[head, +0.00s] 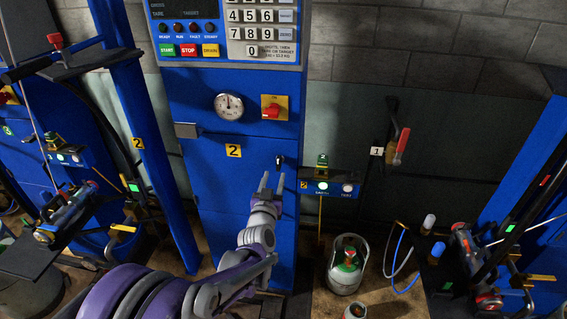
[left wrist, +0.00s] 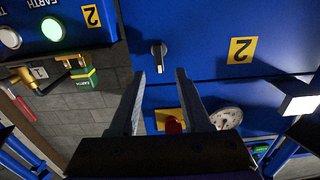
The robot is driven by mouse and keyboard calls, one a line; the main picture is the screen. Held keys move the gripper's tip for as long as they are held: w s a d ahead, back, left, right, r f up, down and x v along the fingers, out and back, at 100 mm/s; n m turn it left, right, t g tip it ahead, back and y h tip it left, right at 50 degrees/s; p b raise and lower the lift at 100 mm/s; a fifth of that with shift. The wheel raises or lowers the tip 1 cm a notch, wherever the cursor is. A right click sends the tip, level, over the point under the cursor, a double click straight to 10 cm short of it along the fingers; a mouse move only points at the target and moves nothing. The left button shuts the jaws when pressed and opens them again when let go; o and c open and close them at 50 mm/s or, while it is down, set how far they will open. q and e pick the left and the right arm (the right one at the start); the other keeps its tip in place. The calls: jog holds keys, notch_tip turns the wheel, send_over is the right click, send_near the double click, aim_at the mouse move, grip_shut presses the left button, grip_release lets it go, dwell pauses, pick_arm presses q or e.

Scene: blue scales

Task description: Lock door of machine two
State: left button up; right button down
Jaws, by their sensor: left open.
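The blue door (head: 225,185) of machine two carries a yellow label "2" (head: 233,151); the label also shows in the left wrist view (left wrist: 240,50), upside down. A small dark lock handle (head: 280,159) sits near the door's right edge. In the left wrist view the lock handle (left wrist: 158,57) has a pale face and lies just beyond my fingertips. My left gripper (head: 271,181) is open and empty, just below the handle in the head view. In the left wrist view its fingers (left wrist: 160,76) flank the handle's line without visibly touching it.
Above the door are a round gauge (head: 229,106) and a red switch on a yellow plate (head: 273,108). An earth box (head: 329,187) with lit buttons stands right of the door. A gas cylinder (head: 347,265) stands on the floor. A blue post (head: 150,140) rises at left.

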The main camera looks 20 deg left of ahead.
aim_at(278, 165)
pick_arm(q)
jog(key=p+x, duration=0.1)
jog(key=x, duration=0.7)
jog(key=shift+w, duration=0.15)
grip_shut()
